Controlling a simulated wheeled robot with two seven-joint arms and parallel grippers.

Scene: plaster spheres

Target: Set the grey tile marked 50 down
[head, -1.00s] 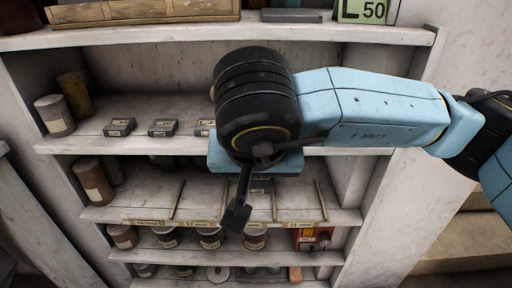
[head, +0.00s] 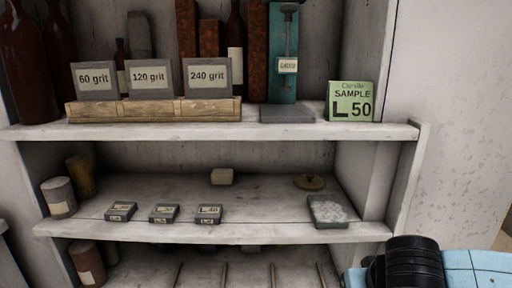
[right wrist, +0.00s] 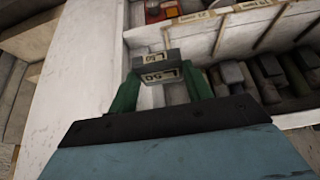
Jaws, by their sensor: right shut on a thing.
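My right gripper (right wrist: 163,82) is shut on the grey tile marked 50 (right wrist: 158,75), its green fingers on either side of it. The tile's pale label appears upside down in the right wrist view. In the head view only part of my right arm shows at the bottom right; its gripper and the tile are out of that frame. A green sample card marked L 50 (head: 351,102) stands on the upper shelf, right of a flat grey pad (head: 287,114). My left gripper is not in view.
Three small labelled grey tiles (head: 164,214) lie in a row on the middle shelf (head: 265,207), with a speckled grey slab (head: 327,211) at its right. A wooden rack (head: 150,110) holds grit blocks on the upper shelf. Shelf dividers (right wrist: 272,27) show in the right wrist view.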

